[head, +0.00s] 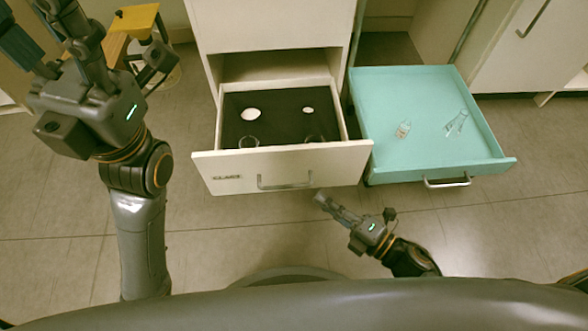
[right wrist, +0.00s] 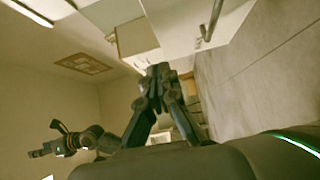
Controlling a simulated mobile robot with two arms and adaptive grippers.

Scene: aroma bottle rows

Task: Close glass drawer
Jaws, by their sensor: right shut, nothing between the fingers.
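The glass drawer is a pale drawer whose front (head: 340,167) bears a label reading roughly "GLASS" and a metal bar handle (head: 285,184). It is pulled out of its cabinet. Round glass-like items (head: 250,114) show on its dark floor. My right gripper (head: 322,200) is shut and empty, just in front of and below the drawer front, right of the handle. Its fingertips also show in the right wrist view (right wrist: 158,72), near a pale panel. Whether they touch the drawer is unclear. My left gripper (head: 60,25) is raised at the upper left, away from the drawer; its opening is unclear.
A teal drawer (head: 390,92) is also open on the right, with a small bottle (head: 403,130) and a clear tube-like item (head: 456,122) inside. A yellow stool-like piece (head: 135,20) stands at the upper left. The tiled floor (head: 230,225) before the drawers is bare.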

